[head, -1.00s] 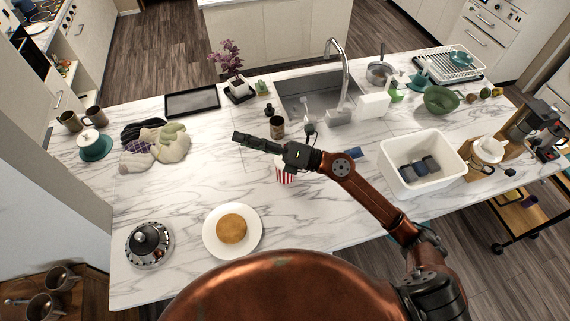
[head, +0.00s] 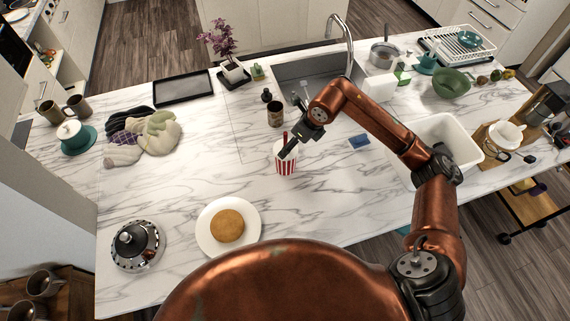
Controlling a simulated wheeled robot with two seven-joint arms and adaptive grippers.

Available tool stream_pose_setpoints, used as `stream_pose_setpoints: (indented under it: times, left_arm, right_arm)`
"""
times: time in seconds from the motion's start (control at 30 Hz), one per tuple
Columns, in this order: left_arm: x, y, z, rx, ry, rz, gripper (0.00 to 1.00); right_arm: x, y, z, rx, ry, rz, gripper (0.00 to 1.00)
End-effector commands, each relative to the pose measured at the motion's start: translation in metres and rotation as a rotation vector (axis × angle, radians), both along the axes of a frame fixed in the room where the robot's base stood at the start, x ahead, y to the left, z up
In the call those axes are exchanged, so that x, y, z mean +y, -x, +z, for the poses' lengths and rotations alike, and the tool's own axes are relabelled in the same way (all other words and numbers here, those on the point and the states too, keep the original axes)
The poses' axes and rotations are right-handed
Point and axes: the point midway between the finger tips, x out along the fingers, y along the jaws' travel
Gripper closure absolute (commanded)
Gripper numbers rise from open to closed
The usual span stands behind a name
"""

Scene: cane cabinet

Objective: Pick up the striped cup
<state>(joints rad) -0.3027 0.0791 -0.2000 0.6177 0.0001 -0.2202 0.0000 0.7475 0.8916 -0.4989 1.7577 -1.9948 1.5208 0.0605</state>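The striped cup (head: 286,166), red and white with a white top and a red straw, stands upright on the marble counter near the middle in the head view. My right gripper (head: 287,152) is right at the cup's top, its dark finger overlapping the upper part of the cup in the picture. Whether it touches the cup, and whether the fingers are open or shut, I cannot tell. My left gripper is not in view.
A dark mug (head: 275,114) and a small black bottle (head: 266,95) stand behind the cup. A blue sponge (head: 359,142) and a white basin (head: 455,122) lie to the right. A plate (head: 203,228) with a round bread is in front left.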

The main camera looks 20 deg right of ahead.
Motion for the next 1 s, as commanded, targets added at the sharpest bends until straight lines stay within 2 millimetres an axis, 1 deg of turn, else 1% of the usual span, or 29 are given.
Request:
stream_pose_setpoints:
  times: [0.03,0.07,0.37,0.53,0.7,0.97,1.0]
  left_arm:
    - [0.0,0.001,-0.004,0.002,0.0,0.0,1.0]
    - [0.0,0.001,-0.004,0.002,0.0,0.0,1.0]
    - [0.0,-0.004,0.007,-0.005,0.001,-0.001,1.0]
    - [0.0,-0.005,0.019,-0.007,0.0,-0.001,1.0]
    - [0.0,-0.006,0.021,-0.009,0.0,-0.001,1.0]
    - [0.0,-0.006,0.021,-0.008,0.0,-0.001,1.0]
    - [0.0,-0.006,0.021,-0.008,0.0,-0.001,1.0]
  right_arm:
    - [0.001,-0.001,-0.005,0.001,-0.001,0.0,0.2]
    - [0.002,-0.001,-0.007,0.001,-0.001,0.002,0.2]
    - [0.012,-0.008,-0.032,0.002,-0.004,0.004,0.2]
    - [0.022,-0.009,-0.055,0.004,-0.005,0.005,0.2]
    - [0.025,-0.016,-0.073,0.001,-0.003,0.005,0.2]
    - [0.026,-0.017,-0.076,-0.001,-0.002,0.006,0.2]
    - [0.026,-0.017,-0.076,-0.001,-0.002,0.006,0.22]
